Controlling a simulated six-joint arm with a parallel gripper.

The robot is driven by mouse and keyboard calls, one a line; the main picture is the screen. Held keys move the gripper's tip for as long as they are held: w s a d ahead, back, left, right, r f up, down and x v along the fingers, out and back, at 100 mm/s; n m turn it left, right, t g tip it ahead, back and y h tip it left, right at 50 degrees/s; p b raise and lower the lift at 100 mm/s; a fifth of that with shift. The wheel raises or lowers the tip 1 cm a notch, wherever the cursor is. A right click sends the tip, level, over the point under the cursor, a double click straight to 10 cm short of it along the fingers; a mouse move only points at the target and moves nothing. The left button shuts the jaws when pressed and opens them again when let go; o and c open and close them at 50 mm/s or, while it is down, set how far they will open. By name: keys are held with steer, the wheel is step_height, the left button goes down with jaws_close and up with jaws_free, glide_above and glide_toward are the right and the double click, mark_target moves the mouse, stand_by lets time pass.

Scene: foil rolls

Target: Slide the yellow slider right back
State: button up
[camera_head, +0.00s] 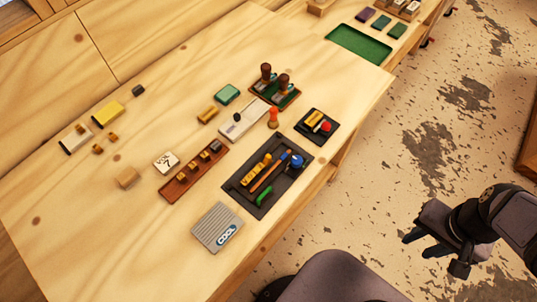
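Several yellow things lie on the wooden bench (330,75), and I cannot tell for sure which is the yellow slider. A small black tray (305,131) at the right edge holds a yellow piece (314,117) beside a red round piece (326,126). A yellow block (108,113) with a dark end lies at the left. A smaller yellow-brown block (208,113) lies near the middle. My gripper (424,243) hangs off the bench at the lower right, above the floor. Its dark fingers look apart and empty, far from all these things.
A dark tray of tools (242,193), a brown rack (175,188), a grey box marked COOL (217,228) and a white board with a black knob (232,130) crowd the middle. A green tray with brown-topped items (290,98) stands behind. The bench's near left is clear.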

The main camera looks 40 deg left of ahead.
steer(key=w+a+r, duration=0.1)
steer(key=w+a, duration=0.5)
steer(key=a, duration=0.1)
steer(key=g+b, duration=0.2)
steer(key=g, duration=0.3)
glide_toward(269, 155)
steer(key=s+f, duration=0.1)
steer(key=shift+t, duration=0.3)
steer(key=shift+p+x, duration=1.35)
steer(key=shift+x, duration=2.35)
jaws_close()
